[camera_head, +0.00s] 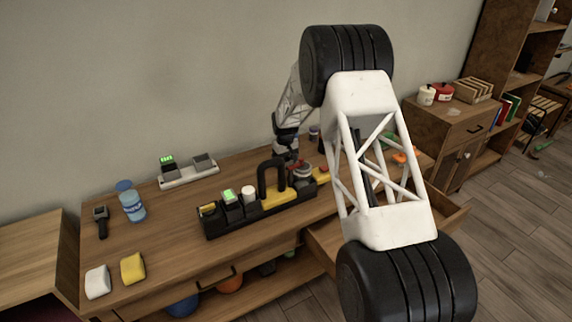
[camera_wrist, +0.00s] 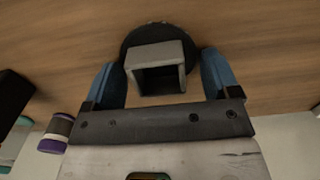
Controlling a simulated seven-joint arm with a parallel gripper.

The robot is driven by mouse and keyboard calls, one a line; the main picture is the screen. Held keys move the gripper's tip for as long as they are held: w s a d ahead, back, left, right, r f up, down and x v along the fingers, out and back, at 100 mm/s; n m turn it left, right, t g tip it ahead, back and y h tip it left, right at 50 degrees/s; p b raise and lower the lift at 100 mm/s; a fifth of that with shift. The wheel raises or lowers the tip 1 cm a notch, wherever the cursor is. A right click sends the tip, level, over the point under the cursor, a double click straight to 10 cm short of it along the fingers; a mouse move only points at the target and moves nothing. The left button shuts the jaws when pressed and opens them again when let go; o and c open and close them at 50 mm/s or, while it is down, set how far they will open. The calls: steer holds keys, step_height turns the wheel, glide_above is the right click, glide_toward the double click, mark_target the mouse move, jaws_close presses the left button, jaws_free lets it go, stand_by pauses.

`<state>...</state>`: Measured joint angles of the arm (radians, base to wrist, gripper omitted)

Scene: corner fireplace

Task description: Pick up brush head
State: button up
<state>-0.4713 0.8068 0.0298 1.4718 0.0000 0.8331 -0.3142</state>
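In the wrist view, a grey square socket on a dark round base (camera_wrist: 158,68), likely the brush head, stands on the wooden table. My gripper (camera_wrist: 160,75) has its two blue fingers wide apart, one on each side of this piece. A small gap shows between the grey socket and the right finger. I cannot tell whether the fingers touch the dark base. In the head view, my gripper (camera_head: 286,148) is low over the back of the table, behind a black tool caddy (camera_head: 250,215). The brush head cannot be made out there.
My own arm covers the table's right part in the head view. A water bottle (camera_head: 131,203), a dark handheld item (camera_head: 101,220), a charger (camera_head: 188,172) and two sponges, white (camera_head: 98,282) and yellow (camera_head: 132,268), lie on the left. A purple-and-white cylinder (camera_wrist: 57,133) is nearby.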

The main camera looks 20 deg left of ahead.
steer(key=c, duration=0.5)
steer(key=shift+r, duration=0.15)
step_height(320, 180, up, 10)
stand_by(0.5)
stand_by(0.4)
